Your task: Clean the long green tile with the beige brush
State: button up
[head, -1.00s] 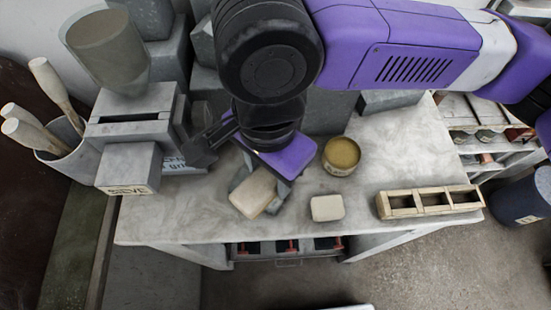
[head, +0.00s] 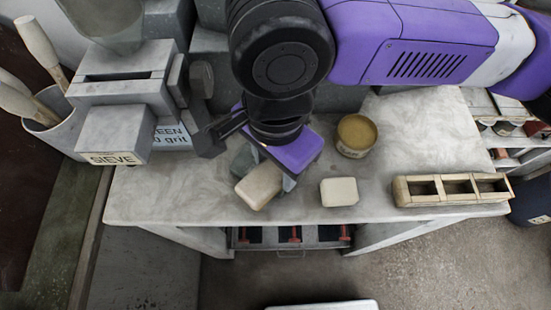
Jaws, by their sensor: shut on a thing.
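My gripper (head: 275,182) is low over the left-middle of the worktop, under its purple housing. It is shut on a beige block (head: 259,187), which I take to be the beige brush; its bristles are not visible. The block is tilted and close to the worktop; I cannot tell if it touches. A grey-green piece (head: 243,160) shows just behind the block, partly hidden by my arm. I cannot tell if it is a finger or part of the tile. No long green tile is clearly visible.
A cream block (head: 339,192) lies right of my gripper. Behind it stands a round tin (head: 356,135). A wooden three-compartment tray (head: 452,190) is at the right front edge. A grey machine labelled SIEVE (head: 113,158) and a pot of handled tools (head: 62,128) stand left. The worktop (head: 420,130) is clear at back right.

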jog(key=shift+f, duration=0.45)
dwell(0.5)
jog(key=shift+w+d+r+p, duration=0.15)
jog(key=shift+w+d+p, duration=0.45)
jog(key=shift+w+d, duration=0.15)
jog(key=shift+d, duration=0.05)
jog(key=shift+s+a+p, duration=0.6)
jog(key=shift+s+a, duration=0.05)
jog(key=shift+a, duration=0.05)
jog(key=shift+s+a+p, duration=0.55)
jog(key=shift+s+a, duration=0.2)
jog(key=shift+a, duration=0.05)
jog(key=shift+s+a, duration=0.1)
